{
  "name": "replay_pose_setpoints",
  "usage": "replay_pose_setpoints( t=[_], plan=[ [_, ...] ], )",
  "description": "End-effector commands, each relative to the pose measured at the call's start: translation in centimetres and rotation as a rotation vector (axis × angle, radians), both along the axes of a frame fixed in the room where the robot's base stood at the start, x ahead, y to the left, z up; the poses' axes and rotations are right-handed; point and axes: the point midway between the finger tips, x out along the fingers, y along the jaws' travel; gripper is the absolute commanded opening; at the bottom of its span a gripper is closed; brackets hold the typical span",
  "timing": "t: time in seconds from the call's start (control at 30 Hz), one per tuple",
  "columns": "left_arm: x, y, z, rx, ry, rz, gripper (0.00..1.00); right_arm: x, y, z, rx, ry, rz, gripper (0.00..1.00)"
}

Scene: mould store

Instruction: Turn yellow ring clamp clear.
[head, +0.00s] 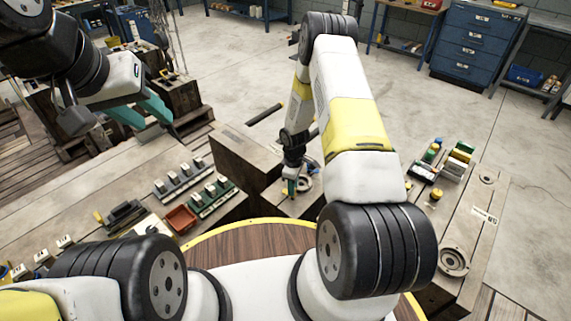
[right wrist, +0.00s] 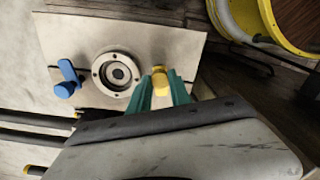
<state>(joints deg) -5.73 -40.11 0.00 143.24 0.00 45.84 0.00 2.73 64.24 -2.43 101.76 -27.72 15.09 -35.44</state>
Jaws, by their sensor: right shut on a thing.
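The yellow ring clamp (right wrist: 160,80) shows in the right wrist view, at the right side of a round metal ring (right wrist: 117,72) set in a pale plate. My right gripper (right wrist: 159,86) is shut on this clamp, with one teal finger on each side. The fingers hide its lower part. A blue clamp (right wrist: 68,79) stands apart at the ring's left. In the head view my right gripper (head: 291,187) points down beside the ring (head: 304,184). My left gripper (head: 154,122) is at the upper left, its teal fingers apart and nothing between them.
A red tray (head: 181,218) and racks of small blocks (head: 213,195) stand at the left on the bench. Coloured parts (head: 456,165) and another round fitting (head: 453,260) are at the right. A blue drawer cabinet (head: 478,40) stands behind.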

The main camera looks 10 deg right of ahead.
Motion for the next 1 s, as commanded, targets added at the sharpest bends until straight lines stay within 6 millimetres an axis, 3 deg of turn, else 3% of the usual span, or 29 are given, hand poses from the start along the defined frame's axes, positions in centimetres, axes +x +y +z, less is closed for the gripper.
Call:
replay_pose_setpoints(
  t=[0.23,0.27,0.33,0.37,0.73,1.0],
  plan=[
    [0.0,0.0,0.0,0.0,0.0,0.0,0.36,0.0,0.0,0.0,0.0,0.0,-0.001,0.0],
    [0.0,0.0,0.0,0.0,0.0,0.0,0.36,0.0,0.0,0.0,0.0,0.0,-0.001,0.3],
    [0.0,0.0,0.0,0.0,0.0,0.0,0.36,0.0,0.0,0.0,0.0,0.0,-0.001,0.44],
    [0.0,0.0,0.0,0.0,0.0,0.0,0.36,0.0,0.0,0.0,0.0,0.0,-0.001,0.46],
    [0.0,0.0,0.0,0.0,0.0,0.0,0.36,0.1,0.0,0.6,0.0,-0.001,-0.002,0.46],
    [0.0,0.0,0.0,0.0,0.0,0.0,0.36,0.2,-0.1,4.9,0.0,-0.004,-0.002,0.46]
  ],
)
